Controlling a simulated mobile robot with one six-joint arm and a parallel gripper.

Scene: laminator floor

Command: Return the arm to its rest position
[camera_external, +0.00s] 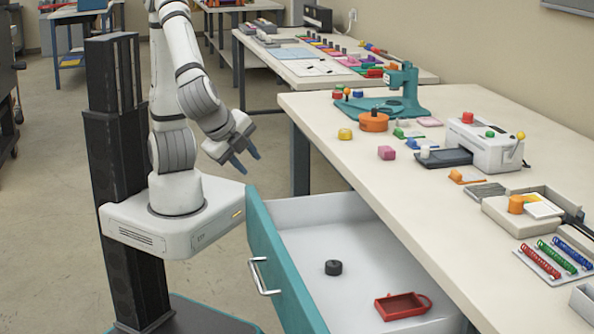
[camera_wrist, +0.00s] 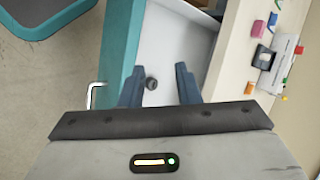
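My gripper (camera_external: 243,156) hangs in the air near the far end of the open drawer, above the level of its teal front. Its blue-grey fingers are spread apart with nothing between them, and they also show apart in the wrist view (camera_wrist: 158,88). My arm is bent, with the upper links raised and the wrist angled down. In the wrist view the fingers point toward the drawer interior.
The open drawer (camera_external: 265,255) juts from the workbench (camera_external: 463,215). It holds a black cylinder (camera_external: 333,267) and a red tray (camera_external: 403,305). A white laminator (camera_external: 484,146) and a teal press (camera_external: 403,92) stand on the bench. Floor left of my base is clear.

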